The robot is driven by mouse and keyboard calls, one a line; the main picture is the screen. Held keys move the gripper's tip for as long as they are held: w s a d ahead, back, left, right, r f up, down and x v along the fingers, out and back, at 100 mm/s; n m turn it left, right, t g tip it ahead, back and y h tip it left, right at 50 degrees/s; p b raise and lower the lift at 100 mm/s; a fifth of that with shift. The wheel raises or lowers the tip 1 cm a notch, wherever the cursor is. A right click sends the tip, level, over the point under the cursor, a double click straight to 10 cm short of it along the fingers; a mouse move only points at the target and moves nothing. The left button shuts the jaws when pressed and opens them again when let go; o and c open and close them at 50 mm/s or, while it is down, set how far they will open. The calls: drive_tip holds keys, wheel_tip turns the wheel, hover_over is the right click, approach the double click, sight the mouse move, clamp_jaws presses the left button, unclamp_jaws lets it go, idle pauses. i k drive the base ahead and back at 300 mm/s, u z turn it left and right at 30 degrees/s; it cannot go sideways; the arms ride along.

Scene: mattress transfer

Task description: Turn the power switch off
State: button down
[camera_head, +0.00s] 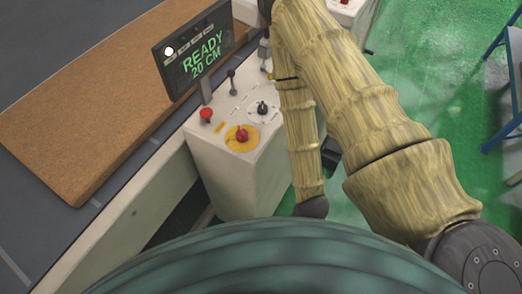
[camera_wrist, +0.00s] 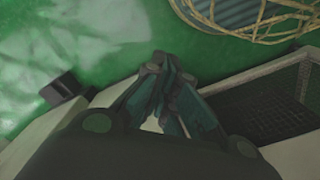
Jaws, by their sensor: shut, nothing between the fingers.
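A red rotary switch (camera_head: 242,134) on a round yellow plate (camera_head: 239,145) sits on the sloped top of a white control console (camera_head: 228,175) in the head view. It looks like the power switch; I cannot read its position. My gripper (camera_wrist: 160,65) shows in the wrist view with its dark fingers drawn together and nothing between them. Green floor and pale panel edges lie beyond it. The switch cannot be made out in the wrist view. In the head view the gripper cannot be made out clearly; my arm crosses just right of the console.
The console also carries a red push button (camera_head: 206,115), a black knob (camera_head: 262,108) and a lever (camera_head: 232,81). A display (camera_head: 194,50) reading "READY 20 CM" stands behind them. A brown mattress (camera_head: 95,95) lies left. Blue metal legs (camera_head: 514,75) stand right on green floor.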

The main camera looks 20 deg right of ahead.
sight(243, 135)
drive_tip(key=z, duration=0.2)
drive_tip(key=k, duration=0.9)
drive_tip(key=u, duration=0.3)
